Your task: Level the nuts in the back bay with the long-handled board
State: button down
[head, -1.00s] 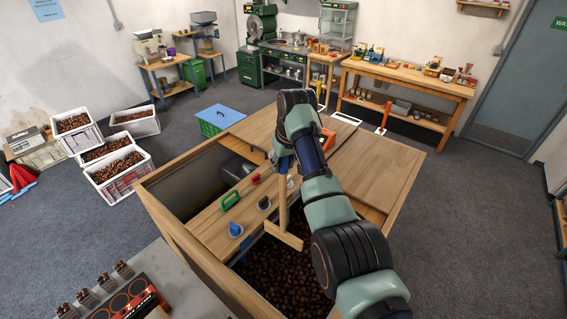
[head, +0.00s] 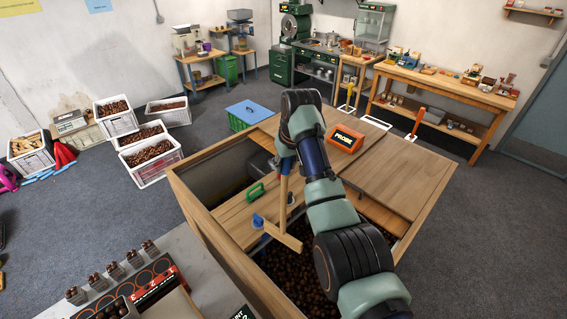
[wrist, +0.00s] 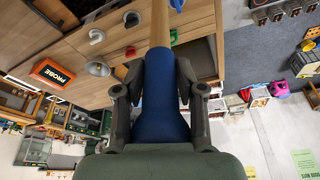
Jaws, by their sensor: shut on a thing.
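The long-handled board (head: 283,243) is a wooden T with a pale handle and a flat crosspiece. My gripper (wrist: 160,85) is shut on its blue grip (wrist: 160,105); in the head view my arm hides most of the jaws. The board hangs with its handle nearly upright and its crosspiece over the near bay's left part, beside the lid planks. Brown nuts (head: 300,275) fill this near bay of the wooden bin (head: 215,235). Whether the crosspiece touches them is unclear. A grey bay (head: 217,180) opens at the bin's far left; its floor is hidden.
An orange PROBE box (head: 345,139) sits on the bin top. A counter (head: 195,275) with nut cups stands front left. Crates of nuts (head: 150,153) stand on the left floor.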

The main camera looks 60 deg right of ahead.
jog(key=shift+s+a+m, duration=0.2)
jog(key=shift+s+m, duration=0.05)
jog(key=shift+s, duration=0.3)
jog(key=shift+s+a+m, duration=0.2)
jog(key=shift+s+m, duration=0.05)
jog(key=shift+s, duration=0.3)
jog(key=m, duration=0.1)
send_over(296, 244)
notch_tip(296, 244, down, 20)
jog(key=shift+t+y, duration=0.3)
jog(key=f+b, duration=0.6)
jog(key=f, duration=0.2)
jog(key=f+b, duration=0.6)
jog(key=f, duration=0.2)
jog(key=shift+w+d+f, duration=0.1)
jog(key=shift+w+f, duration=0.1)
jog(key=shift+f, duration=0.2)
jog(key=s+d+b, duration=0.2)
jog(key=d+b, duration=0.5)
jog(key=b, duration=0.2)
jog(key=shift+s+d, duration=0.25)
jog(key=shift+s, duration=0.1)
jog(key=shift+b, duration=0.3)
